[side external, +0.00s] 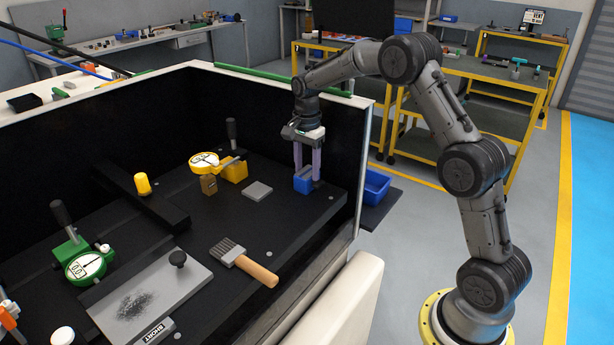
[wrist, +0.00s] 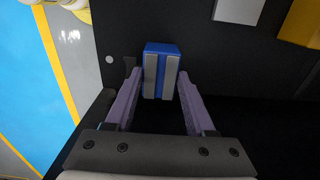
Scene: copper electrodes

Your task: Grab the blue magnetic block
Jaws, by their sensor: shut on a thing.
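The blue magnetic block (side external: 303,184) sits at the right end of the black work surface in the side external view. In the wrist view the blue block (wrist: 161,48) shows two grey strips on the face toward the camera. My gripper (side external: 306,177) points down at the block, with its purple fingers at the block's sides. In the wrist view my gripper (wrist: 160,82) has one finger on each side of the block, shut on it. I cannot tell whether the block is lifted off the surface.
A grey square plate (side external: 257,191) and a yellow dial gauge (side external: 205,160) stand left of the block. A brush (side external: 243,262) and a metal plate with dark powder (side external: 185,279) lie nearer the camera. Dark walls (side external: 340,135) rise behind. A blue bin (side external: 376,186) is outside.

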